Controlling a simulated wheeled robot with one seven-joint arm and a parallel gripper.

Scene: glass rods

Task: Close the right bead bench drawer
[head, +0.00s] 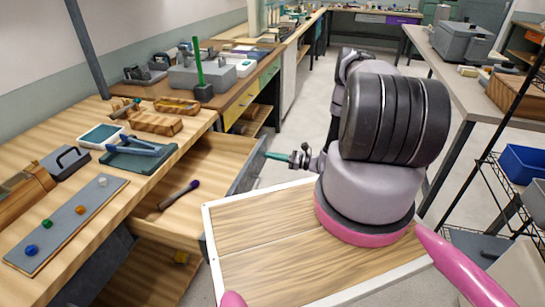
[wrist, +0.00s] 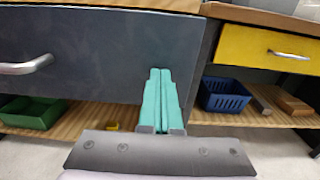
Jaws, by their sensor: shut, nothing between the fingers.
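The bead bench (head: 75,225) is on the left in the head view, and its drawer stands pulled out. The drawer's wooden inside (head: 205,165) shows, with a purple-handled tool (head: 178,195) lying in it. Its dark grey front panel fills the left of the wrist view (wrist: 95,45), with a metal handle (wrist: 25,66) at far left. My gripper (head: 268,155) has teal fingers, shut and empty, pointing at the far end of the front panel. In the wrist view the fingertips (wrist: 160,70) overlap the panel near its right edge; I cannot tell whether they touch it.
A yellow drawer (wrist: 262,48) is to the right, above a blue basket (wrist: 224,95). A green bin (wrist: 33,112) is on the shelf under the panel. Beads lie on a grey board (head: 65,225). Bare floor (head: 300,130) lies beyond my arm.

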